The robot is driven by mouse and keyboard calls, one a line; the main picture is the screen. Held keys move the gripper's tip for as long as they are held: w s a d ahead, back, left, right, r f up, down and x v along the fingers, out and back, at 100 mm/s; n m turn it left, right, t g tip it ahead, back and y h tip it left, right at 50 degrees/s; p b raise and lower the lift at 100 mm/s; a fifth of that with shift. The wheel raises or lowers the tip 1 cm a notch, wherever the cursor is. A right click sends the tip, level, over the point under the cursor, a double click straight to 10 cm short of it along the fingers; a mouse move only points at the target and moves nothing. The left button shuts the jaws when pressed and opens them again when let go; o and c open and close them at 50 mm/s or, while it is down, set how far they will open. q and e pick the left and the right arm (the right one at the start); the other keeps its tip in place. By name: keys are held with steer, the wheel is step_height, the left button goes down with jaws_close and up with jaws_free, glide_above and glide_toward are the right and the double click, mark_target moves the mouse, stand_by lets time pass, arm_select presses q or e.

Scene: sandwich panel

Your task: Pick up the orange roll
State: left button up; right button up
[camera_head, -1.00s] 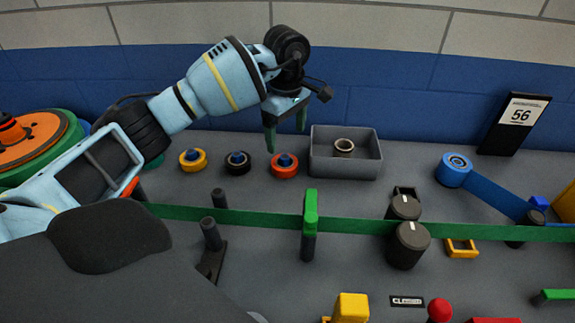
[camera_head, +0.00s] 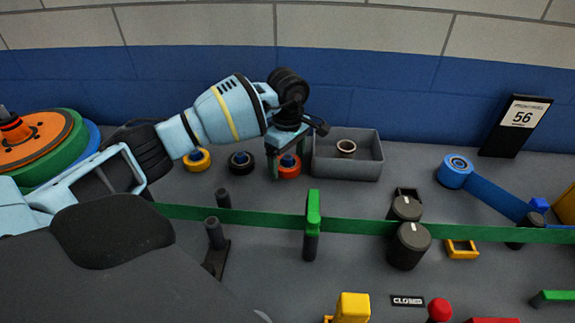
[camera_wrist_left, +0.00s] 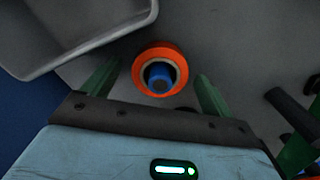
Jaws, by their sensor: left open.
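The orange roll (camera_head: 289,168) sits on a blue peg on the grey panel, left of the grey tray. It also shows in the left wrist view (camera_wrist_left: 158,68), with the blue peg (camera_wrist_left: 160,75) through its middle. My left gripper (camera_head: 288,160) is open over the orange roll. In the left wrist view its two green fingers (camera_wrist_left: 158,82) are spread, one on each side of the roll, with gaps visible. I cannot tell how far the fingertips are above the panel. My right gripper is not in view.
The grey tray (camera_head: 347,172) with a small ring (camera_head: 346,147) in it stands close to the right of the orange roll. A black roll (camera_head: 240,162) and a yellow roll (camera_head: 197,160) sit to the left. A green belt (camera_head: 260,217) crosses in front.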

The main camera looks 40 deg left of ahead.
arm_select(q)
steer(key=shift+c, duration=0.4)
steer(key=c, duration=1)
steer(key=shift+r, duration=0.1)
step_height(320, 180, up, 10)
steer(key=shift+f, duration=0.1)
